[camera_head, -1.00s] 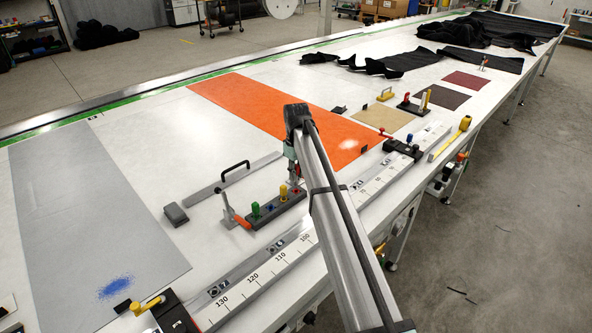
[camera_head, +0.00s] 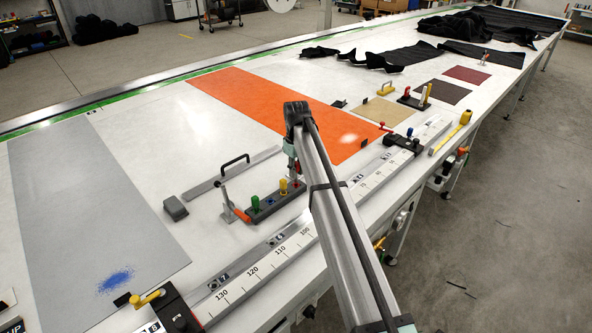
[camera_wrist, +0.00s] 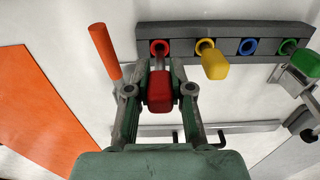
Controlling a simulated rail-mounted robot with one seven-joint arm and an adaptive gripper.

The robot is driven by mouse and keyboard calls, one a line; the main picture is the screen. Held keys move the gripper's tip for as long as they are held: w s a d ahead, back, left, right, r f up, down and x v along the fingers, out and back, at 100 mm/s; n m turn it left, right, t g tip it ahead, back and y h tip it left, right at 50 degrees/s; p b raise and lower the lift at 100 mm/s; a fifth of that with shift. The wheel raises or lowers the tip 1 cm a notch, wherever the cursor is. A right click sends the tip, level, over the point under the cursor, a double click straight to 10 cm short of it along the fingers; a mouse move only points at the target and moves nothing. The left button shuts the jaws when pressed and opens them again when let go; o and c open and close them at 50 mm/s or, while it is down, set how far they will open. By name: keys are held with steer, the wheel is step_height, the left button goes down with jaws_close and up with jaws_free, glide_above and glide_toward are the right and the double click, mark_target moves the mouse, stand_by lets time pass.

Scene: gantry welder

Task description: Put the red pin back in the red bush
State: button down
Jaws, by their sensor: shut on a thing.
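My gripper (camera_wrist: 160,76) is shut on the red pin (camera_wrist: 159,92), gripping it by its red head in the wrist view. The pin's grey shank points at the red bush (camera_wrist: 159,41), a red ring at one end of the dark grey block (camera_wrist: 225,29). The shank's tip overlaps the lower part of the ring; I cannot tell whether it is inside.
On the block, a yellow pin (camera_wrist: 214,66) stands next to the red bush, then a blue bush (camera_wrist: 248,46) and a green pin (camera_wrist: 305,62). An orange-handled clamp (camera_head: 240,214) stands at the block's left end. A grey bar with a black handle (camera_head: 234,162) lies behind.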

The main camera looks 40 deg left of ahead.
mark_target(296, 182)
steer(key=shift+f+b, duration=0.55)
steer(key=shift+f, duration=1.45)
steer(key=c, duration=1)
jaws_free()
steer(key=shift+o, duration=0.2)
